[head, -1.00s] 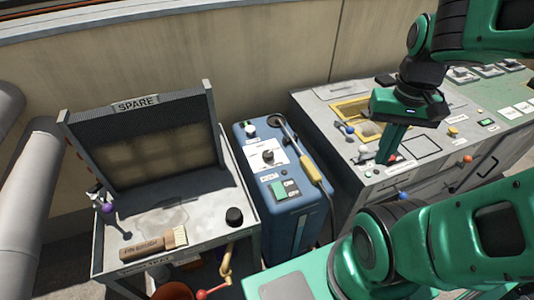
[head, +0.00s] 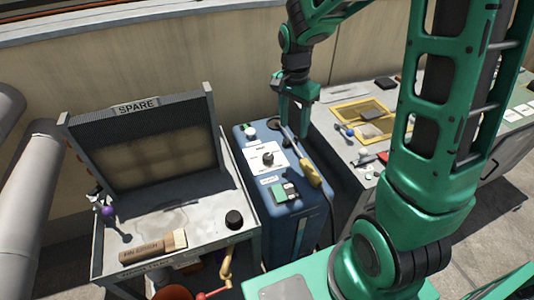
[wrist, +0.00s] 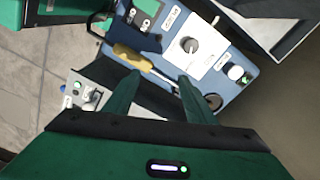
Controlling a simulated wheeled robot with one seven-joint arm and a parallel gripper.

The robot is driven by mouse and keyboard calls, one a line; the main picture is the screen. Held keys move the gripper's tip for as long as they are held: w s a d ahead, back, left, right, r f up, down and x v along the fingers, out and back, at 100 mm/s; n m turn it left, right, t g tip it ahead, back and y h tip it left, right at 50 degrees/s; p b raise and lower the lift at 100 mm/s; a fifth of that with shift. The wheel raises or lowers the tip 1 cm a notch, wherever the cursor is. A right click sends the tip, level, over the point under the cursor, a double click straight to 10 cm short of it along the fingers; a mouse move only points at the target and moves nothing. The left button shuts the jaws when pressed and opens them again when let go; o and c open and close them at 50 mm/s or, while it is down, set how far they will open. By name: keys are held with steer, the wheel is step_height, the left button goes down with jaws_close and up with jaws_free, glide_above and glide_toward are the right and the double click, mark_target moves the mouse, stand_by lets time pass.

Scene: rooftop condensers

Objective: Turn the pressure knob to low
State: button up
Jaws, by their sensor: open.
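The pressure knob is most likely the dark round knob (head: 267,158) on the white plate on top of the blue machine (head: 295,222). It also shows in the wrist view (wrist: 190,45), above and right of my fingers. The lettering on the plate is too small to read. My gripper (head: 294,130) is open and empty above the right rear part of the blue machine. In the wrist view its two green fingers (wrist: 155,95) point toward the machine top, apart from the knob, with the yellow-handled wand (wrist: 132,58) near the left finger.
The yellow-handled wand (head: 312,172) lies along the machine's right edge. A white knob (head: 250,131) is at its rear left, a green switch (head: 281,193) at its front. The SPARE bench (head: 195,225) with a brush (head: 150,247) stands left, a grey cabinet (head: 330,118) right.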

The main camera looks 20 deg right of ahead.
steer(key=m, duration=0.2)
glide_toward(268, 156)
steer(key=shift+y, duration=0.3)
steer(key=f, duration=0.8)
steer(key=shift+w+d+f, duration=0.1)
steer(key=shift+d+f, duration=0.2)
steer(key=shift+f, duration=0.1)
steer(key=c, duration=1)
